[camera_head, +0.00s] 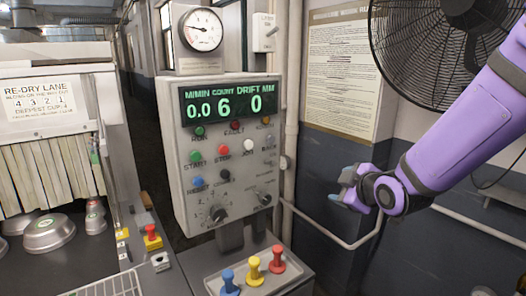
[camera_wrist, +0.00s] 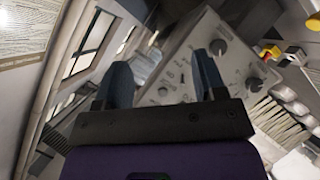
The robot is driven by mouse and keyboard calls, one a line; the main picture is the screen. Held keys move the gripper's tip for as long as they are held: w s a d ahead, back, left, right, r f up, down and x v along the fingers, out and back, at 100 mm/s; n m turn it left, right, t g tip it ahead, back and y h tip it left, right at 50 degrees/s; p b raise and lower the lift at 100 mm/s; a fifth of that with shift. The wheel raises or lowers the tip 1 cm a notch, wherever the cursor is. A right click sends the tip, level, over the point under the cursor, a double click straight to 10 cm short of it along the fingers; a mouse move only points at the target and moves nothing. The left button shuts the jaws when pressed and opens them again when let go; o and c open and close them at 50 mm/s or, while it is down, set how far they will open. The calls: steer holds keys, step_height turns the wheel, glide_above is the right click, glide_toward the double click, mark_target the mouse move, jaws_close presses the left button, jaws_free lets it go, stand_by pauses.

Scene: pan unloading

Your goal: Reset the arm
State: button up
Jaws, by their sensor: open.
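My purple arm reaches in from the right in the head view. My gripper (camera_head: 338,200) is to the right of the grey control panel, apart from it, in front of the wall. In the wrist view its two blue-grey fingers (camera_wrist: 163,82) are spread with nothing between them. The control panel (camera_head: 178,150) shows 0.0, 6 and 0 on its green display (camera_head: 230,107). In the wrist view the panel (camera_wrist: 185,65) appears tilted behind the fingers.
Metal pans (camera_head: 49,234) lie under a "RE-DRY LANE" machine (camera_head: 45,105) at left. Blue, yellow and red knobs (camera_head: 253,269) stand on a low box below the panel. A black fan (camera_head: 430,45) and a pipe (camera_head: 330,232) are near the arm. The space around my gripper looks clear.

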steer(key=s+d+r+m+g+h, duration=0.1)
steer(key=s+d+r+m+g, duration=0.1)
steer(key=s, duration=0.6)
steer(key=s+d+r+m+g+h, duration=0.1)
steer(key=s+d+r+m+g, duration=0.1)
steer(key=s+d+r+m, duration=0.3)
steer(key=s+d+r+m+g+h, duration=0.1)
steer(key=s+d+r+m+g, duration=0.2)
steer(key=s, duration=0.9)
steer(key=d+m, duration=0.1)
steer(key=m, duration=0.2)
steer(key=shift+s+r+h, duration=0.2)
steer(key=shift+s+h, duration=0.1)
steer(key=shift+s, duration=0.1)
